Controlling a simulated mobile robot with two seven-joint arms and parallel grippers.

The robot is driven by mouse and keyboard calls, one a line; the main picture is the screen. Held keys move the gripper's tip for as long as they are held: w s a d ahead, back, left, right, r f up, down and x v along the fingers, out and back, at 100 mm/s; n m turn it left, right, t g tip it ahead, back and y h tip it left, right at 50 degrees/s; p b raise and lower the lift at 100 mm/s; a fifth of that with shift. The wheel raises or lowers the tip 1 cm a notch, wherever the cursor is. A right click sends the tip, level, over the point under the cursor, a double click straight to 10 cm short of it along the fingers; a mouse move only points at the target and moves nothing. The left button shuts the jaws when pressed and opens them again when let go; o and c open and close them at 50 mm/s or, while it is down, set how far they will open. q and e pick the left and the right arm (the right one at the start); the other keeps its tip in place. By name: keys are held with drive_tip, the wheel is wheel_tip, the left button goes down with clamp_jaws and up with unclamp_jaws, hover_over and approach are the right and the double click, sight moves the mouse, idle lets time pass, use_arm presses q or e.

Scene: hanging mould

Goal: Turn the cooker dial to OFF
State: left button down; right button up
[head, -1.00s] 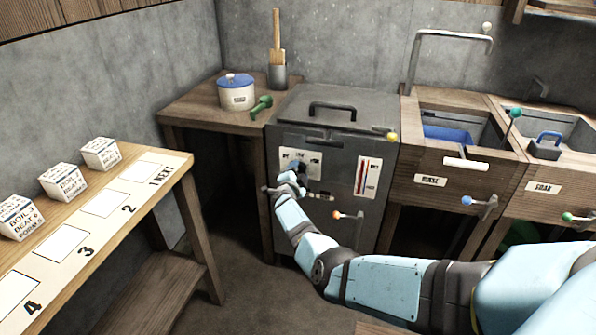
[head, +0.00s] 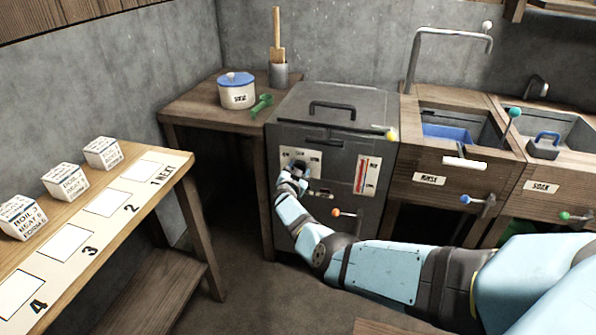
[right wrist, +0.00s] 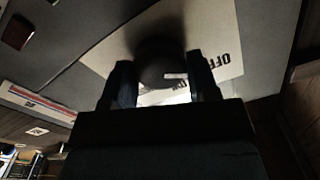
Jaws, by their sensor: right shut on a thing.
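The cooker (head: 330,130) is a dark grey box with a lidded top and a white dial plate (head: 315,157) on its front. My right gripper (head: 297,168) is at that plate and covers most of the dial. In the right wrist view the dark round dial (right wrist: 160,62) sits between the two fingers of my right gripper (right wrist: 163,85), which are shut on it. The word OFF shows on the plate to the right of the dial in that view. A small white mark shows at the dial's lower edge. My left gripper is not in view.
A red-and-white gauge (head: 367,176) and an orange-knobbed lever (head: 337,212) are right of the dial. A wooden table (head: 190,105) with a blue-lidded pot (head: 238,95) stands left. Sinks (head: 470,125) stand right. A numbered bench (head: 60,260) holds several boxes.

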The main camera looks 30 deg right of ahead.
drive_tip(key=shift+r, duration=0.1)
idle(0.3)
drive_tip(key=o, duration=0.9)
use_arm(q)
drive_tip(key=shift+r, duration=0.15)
use_arm(e)
drive_tip(key=shift+a, duration=0.1)
use_arm(q)
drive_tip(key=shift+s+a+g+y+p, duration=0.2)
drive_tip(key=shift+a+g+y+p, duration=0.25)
drive_tip(key=shift+p, duration=2.4)
use_arm(e)
drive_tip(key=shift+v, duration=6.85)
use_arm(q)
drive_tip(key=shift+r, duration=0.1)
